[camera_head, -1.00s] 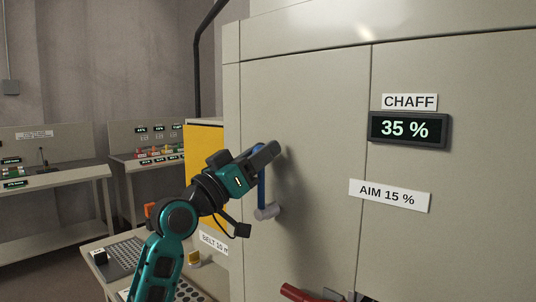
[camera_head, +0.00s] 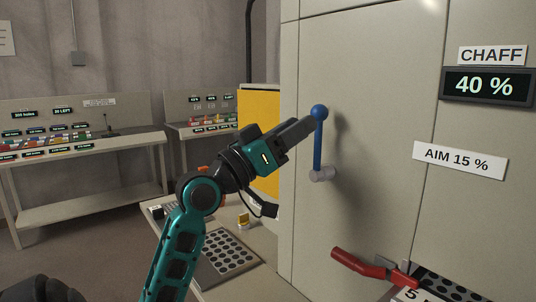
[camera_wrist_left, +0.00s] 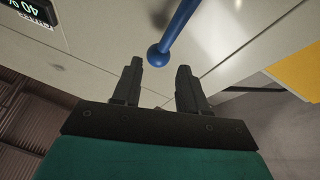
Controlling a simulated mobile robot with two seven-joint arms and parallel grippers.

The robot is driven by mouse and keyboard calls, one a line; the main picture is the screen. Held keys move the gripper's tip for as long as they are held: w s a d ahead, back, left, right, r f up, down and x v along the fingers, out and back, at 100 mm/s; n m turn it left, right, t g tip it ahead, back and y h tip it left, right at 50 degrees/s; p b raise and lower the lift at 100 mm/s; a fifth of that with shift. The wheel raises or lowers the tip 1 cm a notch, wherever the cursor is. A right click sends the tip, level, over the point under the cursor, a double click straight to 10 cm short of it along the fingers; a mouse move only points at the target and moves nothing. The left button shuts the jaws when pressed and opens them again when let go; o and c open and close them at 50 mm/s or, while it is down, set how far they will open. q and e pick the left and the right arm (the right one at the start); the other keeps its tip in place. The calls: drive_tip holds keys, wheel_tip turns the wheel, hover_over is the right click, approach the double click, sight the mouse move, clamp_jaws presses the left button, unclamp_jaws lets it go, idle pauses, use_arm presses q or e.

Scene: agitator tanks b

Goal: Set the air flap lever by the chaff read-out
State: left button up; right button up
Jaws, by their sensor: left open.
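The air flap lever (camera_head: 318,147) is a blue rod with a ball knob on a grey pivot on the cabinet front, standing nearly upright with the knob on top. My left gripper (camera_head: 311,123) is at the knob's left side in the head view. In the left wrist view the open fingers (camera_wrist_left: 158,68) have the lever's blue knob (camera_wrist_left: 158,56) between or just beyond their tips, with no visible grip on it. The chaff read-out (camera_head: 485,86) shows 40 %. A label (camera_head: 460,160) below it reads AIM 15 %. My right gripper is not in view.
A red handle (camera_head: 362,264) sticks out low on the cabinet, below the lever. A bench with a perforated plate (camera_head: 228,254) stands to the left of the cabinet. Further benches with small displays (camera_head: 60,130) line the back wall. The cabinet front around the lever is clear.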

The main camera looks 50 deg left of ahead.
use_arm(q)
drive_tip(key=b+v, duration=0.2)
drive_tip(key=v, duration=0.5)
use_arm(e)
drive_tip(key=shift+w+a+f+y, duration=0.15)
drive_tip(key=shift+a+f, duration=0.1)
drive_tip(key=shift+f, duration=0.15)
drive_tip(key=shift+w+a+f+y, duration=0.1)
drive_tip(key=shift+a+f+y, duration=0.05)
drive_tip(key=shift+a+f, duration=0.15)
use_arm(q)
drive_tip(key=shift+w, duration=0.1)
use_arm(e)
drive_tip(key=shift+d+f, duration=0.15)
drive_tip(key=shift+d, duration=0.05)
